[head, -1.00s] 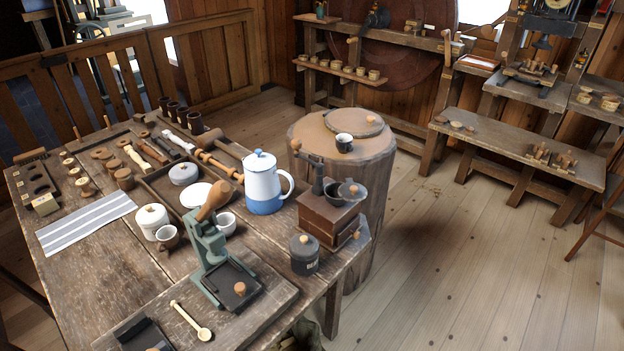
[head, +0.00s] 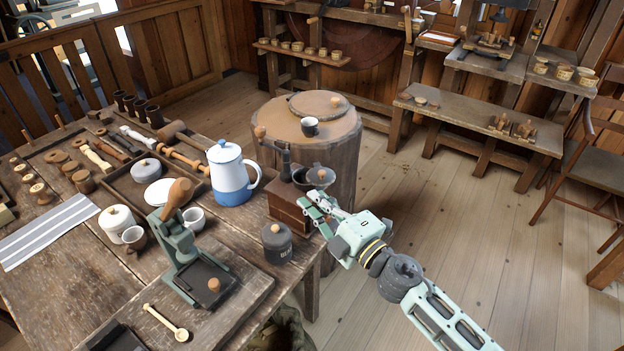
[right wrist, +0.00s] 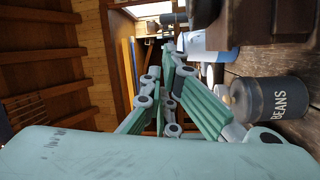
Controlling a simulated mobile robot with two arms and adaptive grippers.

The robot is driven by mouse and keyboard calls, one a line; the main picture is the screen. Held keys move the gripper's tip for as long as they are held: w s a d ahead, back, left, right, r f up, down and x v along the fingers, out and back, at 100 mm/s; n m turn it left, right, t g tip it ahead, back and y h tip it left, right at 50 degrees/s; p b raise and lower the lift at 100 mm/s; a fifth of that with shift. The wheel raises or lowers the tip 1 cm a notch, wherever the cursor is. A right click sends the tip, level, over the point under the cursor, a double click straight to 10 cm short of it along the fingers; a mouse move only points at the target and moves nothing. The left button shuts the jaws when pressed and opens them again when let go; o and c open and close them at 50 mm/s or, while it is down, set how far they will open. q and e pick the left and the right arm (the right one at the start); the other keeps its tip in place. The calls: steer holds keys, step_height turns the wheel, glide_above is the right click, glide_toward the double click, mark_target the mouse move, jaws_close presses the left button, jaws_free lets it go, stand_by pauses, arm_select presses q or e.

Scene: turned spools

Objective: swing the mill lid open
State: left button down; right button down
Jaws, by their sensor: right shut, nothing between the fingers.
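The mill (head: 285,207) is a dark wooden box at the table's right corner. It has a dark metal hopper on top and an upright crank with a wooden knob. A small grey lid (head: 322,176) with a wooden knob shows at the hopper's right side; its exact angle is hard to tell. My right gripper (head: 308,203) is shut and empty. It is at the mill's right front, below the lid, and covers part of the box; I cannot tell if it touches. In the right wrist view, dark wood, likely the mill (right wrist: 265,20), shows at upper right. My left gripper is out of view.
A dark beans canister (head: 277,243) stands just in front of the mill and also shows in the wrist view (right wrist: 270,103). A blue and white pot (head: 230,175) stands left of the mill. A round stump (head: 335,135) with a cup is behind. Floor right is clear.

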mark_target(311, 180)
steer(key=w, duration=0.2)
steer(key=w+a, duration=0.1)
steer(key=w, duration=0.4)
steer(key=shift+w+a+f, duration=0.1)
steer(key=shift+a+f, duration=0.1)
steer(key=shift+a, duration=0.2)
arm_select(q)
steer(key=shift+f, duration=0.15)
arm_select(e)
steer(key=shift+w+d, duration=0.15)
steer(key=shift+d, duration=0.2)
steer(key=shift+d, duration=0.15)
